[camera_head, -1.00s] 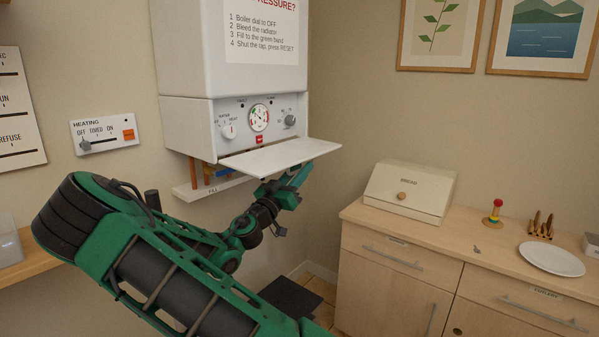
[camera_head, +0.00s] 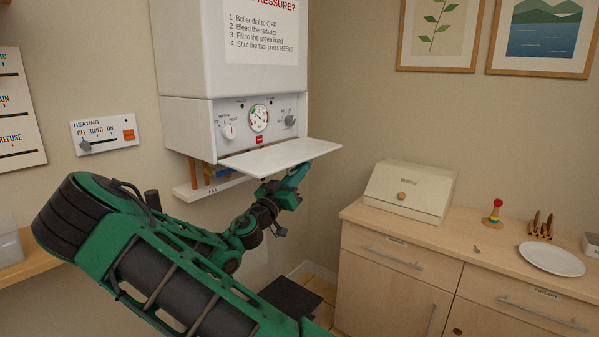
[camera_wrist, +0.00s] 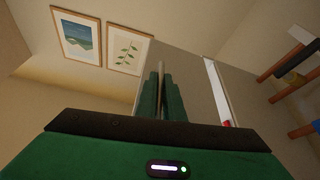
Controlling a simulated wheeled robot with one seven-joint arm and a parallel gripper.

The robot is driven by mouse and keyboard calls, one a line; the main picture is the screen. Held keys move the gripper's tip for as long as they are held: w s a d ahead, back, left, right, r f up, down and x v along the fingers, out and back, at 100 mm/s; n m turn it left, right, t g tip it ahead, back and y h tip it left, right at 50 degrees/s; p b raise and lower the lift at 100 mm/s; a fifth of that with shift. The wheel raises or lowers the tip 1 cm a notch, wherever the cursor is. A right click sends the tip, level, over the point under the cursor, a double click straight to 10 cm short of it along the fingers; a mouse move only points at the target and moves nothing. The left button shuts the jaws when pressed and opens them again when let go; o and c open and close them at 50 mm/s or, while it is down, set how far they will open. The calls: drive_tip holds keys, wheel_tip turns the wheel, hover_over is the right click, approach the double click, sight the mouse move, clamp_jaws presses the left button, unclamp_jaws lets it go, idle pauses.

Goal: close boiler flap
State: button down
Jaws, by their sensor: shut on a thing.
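The boiler flap (camera_head: 275,158) is a thin white panel hinged at the bottom of the white boiler (camera_head: 235,60). It stands open, sticking out about level below the dial panel. My gripper (camera_head: 297,174) reaches up from below at the flap's front right edge. In the wrist view the flap's underside (camera_wrist: 195,85) looks grey, and my green fingers (camera_wrist: 161,95) are shut on its edge. The fingertips are partly hidden behind the flap in the head view.
The boiler's dials and gauge (camera_head: 259,118) are exposed above the flap. Pipes and a white ledge (camera_head: 210,186) lie below left. A bread bin (camera_head: 410,190) stands on the counter (camera_head: 450,240) at the right, with open space between it and the flap.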

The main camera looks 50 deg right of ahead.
drive_tip(key=shift+w+a, duration=0.15)
drive_tip(key=shift+w, duration=0.2)
idle(0.3)
drive_tip(key=shift+s+d, duration=0.2)
drive_tip(key=shift+d, duration=0.15)
